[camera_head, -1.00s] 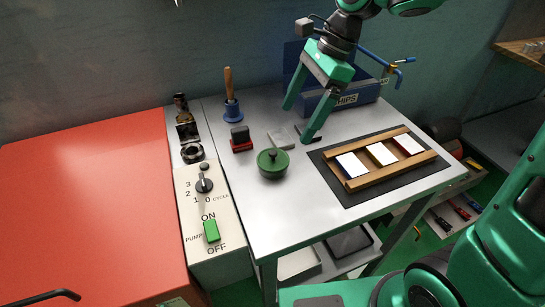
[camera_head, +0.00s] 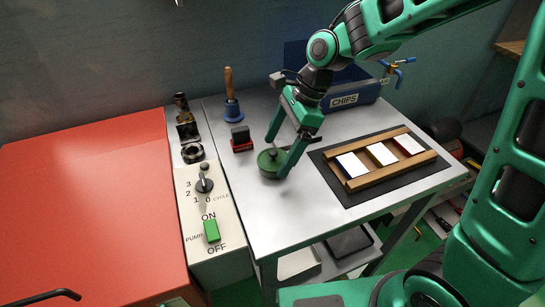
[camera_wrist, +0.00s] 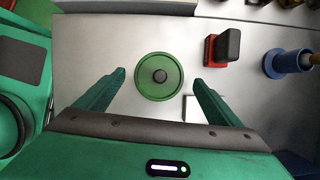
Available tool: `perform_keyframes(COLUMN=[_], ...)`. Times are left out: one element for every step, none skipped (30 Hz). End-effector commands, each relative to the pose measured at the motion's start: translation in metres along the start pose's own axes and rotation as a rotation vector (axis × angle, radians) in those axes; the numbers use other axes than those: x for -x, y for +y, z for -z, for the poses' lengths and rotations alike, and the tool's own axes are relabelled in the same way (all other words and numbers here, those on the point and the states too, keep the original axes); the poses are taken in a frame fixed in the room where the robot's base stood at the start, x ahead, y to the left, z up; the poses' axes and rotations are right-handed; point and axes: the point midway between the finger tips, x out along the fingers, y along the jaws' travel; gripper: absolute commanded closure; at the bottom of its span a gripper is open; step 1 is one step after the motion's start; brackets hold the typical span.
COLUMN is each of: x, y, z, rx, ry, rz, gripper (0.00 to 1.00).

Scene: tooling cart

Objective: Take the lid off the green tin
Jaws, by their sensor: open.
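The green tin (camera_head: 268,172) stands on the metal cart top, left of the dark mat. In the wrist view the lid lies centred between and beyond the fingertips (camera_wrist: 158,82), with gaps on both sides. Nothing is held. The tin's body is hidden under the lid in the wrist view.
A wooden rack with white cards (camera_head: 381,157) lies on a dark mat at right. A blue CHIPS bin (camera_head: 345,100) is at the back. The front cart top is clear.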

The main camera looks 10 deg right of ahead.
Motion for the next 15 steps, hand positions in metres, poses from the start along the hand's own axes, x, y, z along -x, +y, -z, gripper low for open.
perform_keyframes(x=[-0.0031, -0.0041, -0.0047, -0.0049, -0.0048, -0.0047, -0.0047, -0.0046, -0.0046, -0.0045, -0.0045, -0.0045, -0.0045, -0.0044, -0.0044], y=[0.0003, 0.0003, 0.0002, 0.0002, 0.0001, 0.0001, 0.0001, 0.0001, 0.0001, 0.0001, 0.0001, 0.0001, 0.0000, 0.0000, 0.0000], z=[0.0001, 0.0002, 0.0002, 0.0002, 0.0002, 0.0002, 0.0002, 0.0002, 0.0002, 0.0002, 0.0002, 0.0002, 0.0002, 0.0002, 0.0002], rx=[0.000, 0.000, 0.000, 0.000, 0.000, 0.000, 0.000, 0.000, 0.000, 0.000, 0.000, 0.000, 0.000, 0.000, 0.000], ry=[0.000, 0.000, 0.000, 0.000, 0.000, 0.000, 0.000, 0.000, 0.000, 0.000, 0.000, 0.000, 0.000, 0.000, 0.000], rz=[-0.001, -0.001, -0.001, 0.000, 0.000, 0.000, 0.000, 0.000, 0.000, 0.000, 0.000, 0.000, 0.000, 0.000, 0.000], gripper=[0.12, 0.12, 0.12, 0.12, 0.12, 0.12, 0.12, 0.12, 0.14, 0.21, 0.29, 0.38, 0.45, 0.53, 0.55])
